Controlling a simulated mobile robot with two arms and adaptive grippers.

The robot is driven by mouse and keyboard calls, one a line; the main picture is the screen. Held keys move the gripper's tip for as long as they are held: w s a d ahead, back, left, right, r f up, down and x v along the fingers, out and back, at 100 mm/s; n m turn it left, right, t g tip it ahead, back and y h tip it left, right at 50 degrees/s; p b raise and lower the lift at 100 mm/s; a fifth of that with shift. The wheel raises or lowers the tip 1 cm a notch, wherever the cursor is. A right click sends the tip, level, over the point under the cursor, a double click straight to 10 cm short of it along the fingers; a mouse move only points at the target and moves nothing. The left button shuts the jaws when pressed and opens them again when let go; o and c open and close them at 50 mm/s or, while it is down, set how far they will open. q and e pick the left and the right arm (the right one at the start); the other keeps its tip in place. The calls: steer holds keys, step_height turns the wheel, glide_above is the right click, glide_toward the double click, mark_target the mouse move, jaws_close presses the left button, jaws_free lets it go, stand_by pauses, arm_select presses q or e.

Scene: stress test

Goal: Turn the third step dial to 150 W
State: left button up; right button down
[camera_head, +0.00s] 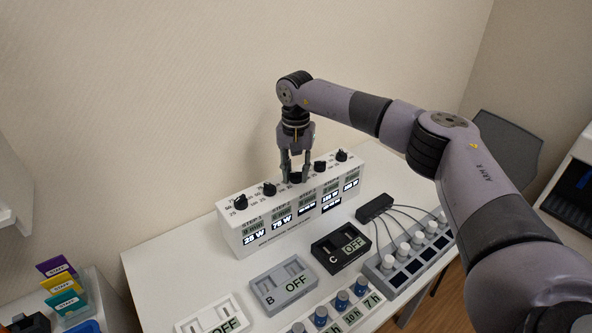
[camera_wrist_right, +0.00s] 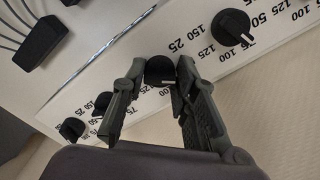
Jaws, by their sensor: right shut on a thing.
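A white box (camera_head: 262,232) carries a row of several black dials with printed scales on top and lit displays on its front. The first dial (camera_head: 239,202) stands above a display (camera_head: 255,237) reading 25 W, and the second dial (camera_head: 269,189) above one (camera_head: 282,221) reading 75 W. My right gripper (camera_head: 296,176) points down from above and is shut on the third step dial, the middle one. In the right wrist view this dial (camera_wrist_right: 160,69) sits between the two fingers. The display below it (camera_head: 307,208) is too small to read surely. My left gripper is not in view.
The fourth dial (camera_head: 320,167) and fifth dial (camera_head: 341,156) stand close by. In front lie a grey box B (camera_head: 283,287), a black box C (camera_head: 341,249) and a grey strip of knobs (camera_head: 410,252). A black hub with cables (camera_head: 374,207) lies to the right.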

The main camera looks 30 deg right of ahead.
steer(key=m, duration=0.4)
steer(key=shift+r+m, duration=0.1)
steer(key=shift+m, duration=0.2)
steer(key=m+p, duration=0.1)
steer(key=m, duration=0.2)
steer(key=shift+m, duration=0.4)
steer(key=m, duration=0.4)
steer(key=shift+w, duration=0.1)
steer(key=m, duration=0.4)
steer(key=shift+p, duration=0.4)
steer(key=m, duration=0.4)
steer(key=shift+m+p, duration=0.3)
steer(key=m, duration=0.3)
steer(key=shift+m+p, duration=0.3)
steer(key=m, duration=0.4)
steer(key=shift+d+p, duration=0.1)
steer(key=shift+p, duration=0.3)
steer(key=shift+m+p, duration=0.35)
steer(key=shift+m, duration=1.75)
